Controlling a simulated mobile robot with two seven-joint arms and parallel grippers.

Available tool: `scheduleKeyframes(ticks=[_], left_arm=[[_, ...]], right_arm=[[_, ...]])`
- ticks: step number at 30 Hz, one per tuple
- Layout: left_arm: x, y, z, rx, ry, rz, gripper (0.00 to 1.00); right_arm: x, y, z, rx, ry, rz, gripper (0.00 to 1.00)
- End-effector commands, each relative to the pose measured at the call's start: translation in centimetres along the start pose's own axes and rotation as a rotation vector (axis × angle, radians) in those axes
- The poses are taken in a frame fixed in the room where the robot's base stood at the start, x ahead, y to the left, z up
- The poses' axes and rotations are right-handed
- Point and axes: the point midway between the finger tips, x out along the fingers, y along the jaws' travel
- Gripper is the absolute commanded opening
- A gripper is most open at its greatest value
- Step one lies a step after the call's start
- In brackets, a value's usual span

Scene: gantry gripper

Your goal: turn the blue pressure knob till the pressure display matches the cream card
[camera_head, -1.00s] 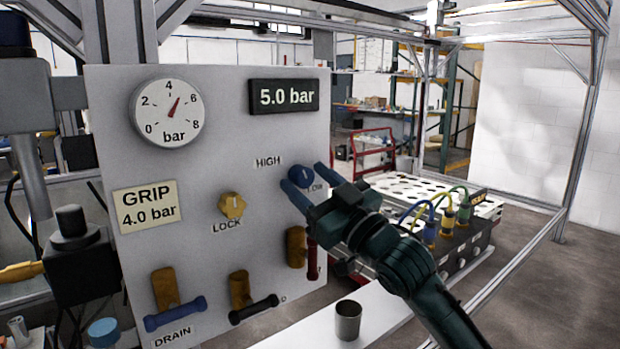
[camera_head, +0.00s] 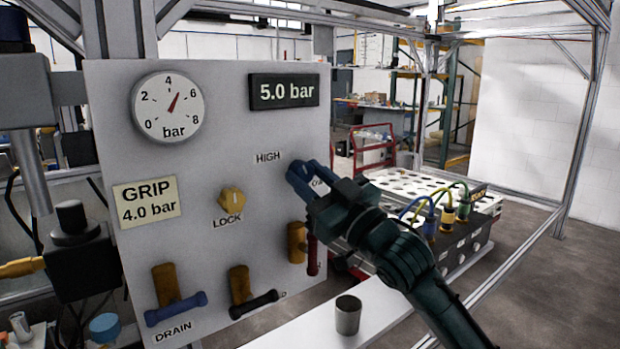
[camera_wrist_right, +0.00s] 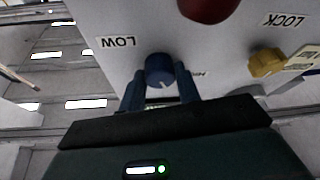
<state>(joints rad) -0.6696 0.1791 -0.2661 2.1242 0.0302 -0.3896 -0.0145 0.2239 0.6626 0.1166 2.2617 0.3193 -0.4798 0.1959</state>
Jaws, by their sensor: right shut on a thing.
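The blue pressure knob shows in the right wrist view (camera_wrist_right: 159,70), between the two blue fingers of my right gripper (camera_wrist_right: 160,88). In the head view my right gripper (camera_head: 302,174) is shut on the knob and mostly hides it, below the HIGH label. The pressure display (camera_head: 284,92) reads 5.0 bar. The cream card (camera_head: 146,202) at the panel's left reads GRIP 4.0 bar. The round gauge (camera_head: 168,107) has its red needle at about 5. My left gripper is not in view.
The yellow LOCK knob (camera_head: 232,200) sits left of my right gripper. Below are a blue-handled DRAIN valve (camera_head: 176,309), a black-handled valve (camera_head: 254,305) and a red-handled valve (camera_head: 312,256). A metal cup (camera_head: 348,315) stands on the white ledge (camera_head: 300,330).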

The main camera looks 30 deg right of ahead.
Motion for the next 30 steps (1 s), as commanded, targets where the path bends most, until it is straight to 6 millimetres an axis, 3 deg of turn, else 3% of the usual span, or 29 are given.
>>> scheduleKeyframes(ticks=[8,30], left_arm=[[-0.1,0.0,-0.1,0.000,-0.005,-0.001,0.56],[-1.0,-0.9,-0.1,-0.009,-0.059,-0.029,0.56]], right_arm=[[0.0,0.1,0.0,-0.094,-0.004,-0.040,0.10],[0.1,0.4,-0.2,-0.648,-0.004,-0.272,0.10]])
